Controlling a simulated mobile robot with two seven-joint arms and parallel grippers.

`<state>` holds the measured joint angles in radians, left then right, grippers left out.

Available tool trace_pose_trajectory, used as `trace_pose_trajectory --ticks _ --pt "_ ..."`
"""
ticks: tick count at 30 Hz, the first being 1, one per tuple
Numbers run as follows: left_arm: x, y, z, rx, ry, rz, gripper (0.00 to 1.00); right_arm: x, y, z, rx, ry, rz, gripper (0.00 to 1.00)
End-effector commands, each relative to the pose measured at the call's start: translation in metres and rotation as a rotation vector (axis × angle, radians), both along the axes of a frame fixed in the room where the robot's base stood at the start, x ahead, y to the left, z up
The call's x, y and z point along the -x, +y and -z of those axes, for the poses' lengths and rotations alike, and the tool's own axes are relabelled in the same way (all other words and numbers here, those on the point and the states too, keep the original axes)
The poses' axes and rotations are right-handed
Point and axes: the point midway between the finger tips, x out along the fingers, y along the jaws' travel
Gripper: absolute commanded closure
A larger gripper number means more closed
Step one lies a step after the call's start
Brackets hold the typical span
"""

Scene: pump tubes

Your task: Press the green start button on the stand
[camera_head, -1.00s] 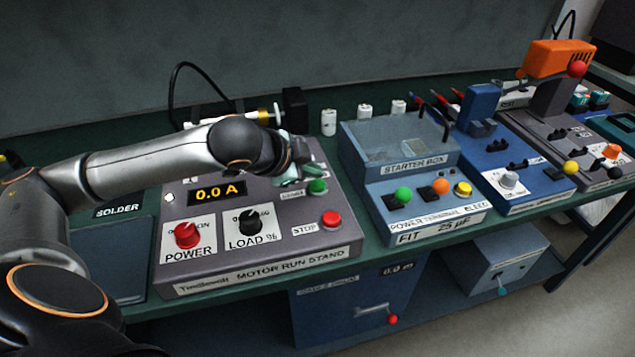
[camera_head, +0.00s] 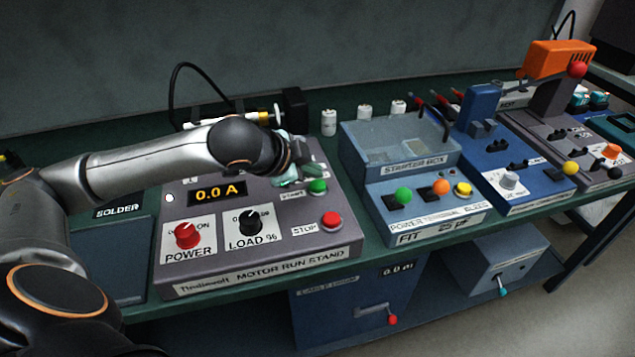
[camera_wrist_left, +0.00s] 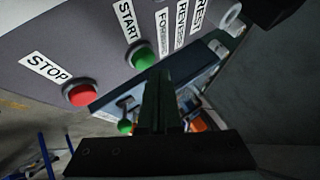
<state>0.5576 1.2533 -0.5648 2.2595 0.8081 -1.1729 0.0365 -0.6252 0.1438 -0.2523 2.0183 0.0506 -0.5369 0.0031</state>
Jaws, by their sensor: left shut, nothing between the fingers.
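The grey motor run stand (camera_head: 280,258) is on the bench, with a display reading 0.0 A. Its green start button (camera_head: 317,186) is at the right of the panel, above the red stop button (camera_head: 330,219). My left gripper (camera_head: 298,176) is shut and empty, just left of and above the green button. In the left wrist view the green button (camera_wrist_left: 145,57) lies just beyond the tips of my shut fingers (camera_wrist_left: 158,75), slightly to their left. I cannot tell whether they touch. The red stop button (camera_wrist_left: 80,94) is farther left. My right gripper is not in view.
The red power knob (camera_head: 187,235) and black load knob (camera_head: 250,221) sit on the panel's left. The blue starter box (camera_head: 420,215) with its own green button (camera_head: 403,194) stands close to the right. Small white cylinders (camera_head: 329,122) stand behind.

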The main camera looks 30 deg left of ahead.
Motion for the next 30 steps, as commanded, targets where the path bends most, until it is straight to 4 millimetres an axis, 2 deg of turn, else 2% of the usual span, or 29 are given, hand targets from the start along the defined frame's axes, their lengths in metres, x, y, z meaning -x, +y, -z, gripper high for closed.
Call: trace_pose_trajectory --ticks 15,30 --pt "0.0001 0.0000 0.0003 0.000 0.000 0.000 1.00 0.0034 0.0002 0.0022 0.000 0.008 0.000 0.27" --pt "0.0000 -0.0001 0.0088 0.000 0.000 0.000 1.00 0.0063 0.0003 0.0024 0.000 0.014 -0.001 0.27"
